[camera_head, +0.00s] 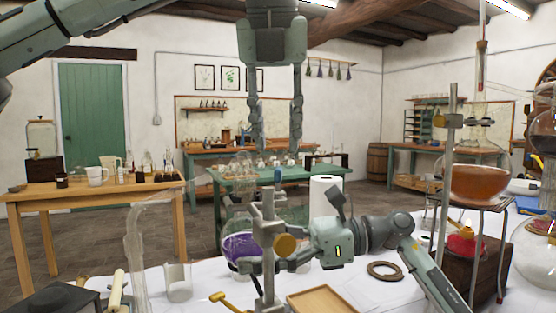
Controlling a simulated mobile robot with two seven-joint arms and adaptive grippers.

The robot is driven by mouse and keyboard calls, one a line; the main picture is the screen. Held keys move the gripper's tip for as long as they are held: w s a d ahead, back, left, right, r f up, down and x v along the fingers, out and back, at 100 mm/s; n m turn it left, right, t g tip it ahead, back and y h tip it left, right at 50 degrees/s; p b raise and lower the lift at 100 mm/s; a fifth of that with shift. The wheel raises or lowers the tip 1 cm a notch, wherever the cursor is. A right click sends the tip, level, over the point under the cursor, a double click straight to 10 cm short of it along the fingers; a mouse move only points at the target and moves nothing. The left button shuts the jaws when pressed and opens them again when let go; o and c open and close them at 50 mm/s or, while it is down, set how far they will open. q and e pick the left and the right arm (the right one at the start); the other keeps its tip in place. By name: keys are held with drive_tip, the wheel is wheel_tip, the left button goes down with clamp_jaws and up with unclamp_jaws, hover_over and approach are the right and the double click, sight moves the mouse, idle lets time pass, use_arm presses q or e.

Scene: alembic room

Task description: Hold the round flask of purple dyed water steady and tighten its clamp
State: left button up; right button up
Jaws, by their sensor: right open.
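The round flask of purple water (239,248) sits low at the centre, behind a grey metal stand (267,290). Its clamp (266,232) is on the stand's post, with a brass knob (285,245) to the right of it. My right gripper (268,258) comes in from the lower right, its fingers pointing left beside the post and knob. It is open; the post and knob partly hide its fingertips, and I cannot tell whether they touch the flask. My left gripper (270,145) hangs from the top, fingers down and wide apart, empty, above the clamp in the picture.
A wooden tray (322,300), a cork ring (385,271) and a glass beaker (178,282) lie on the white table. A second stand with an orange flask (479,180) is at right. A paper roll (325,197) stands behind my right gripper.

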sight(278, 168)
use_arm(q)
drive_tip(key=x, duration=0.5)
drive_tip(key=shift+s, duration=0.1)
clamp_jaws()
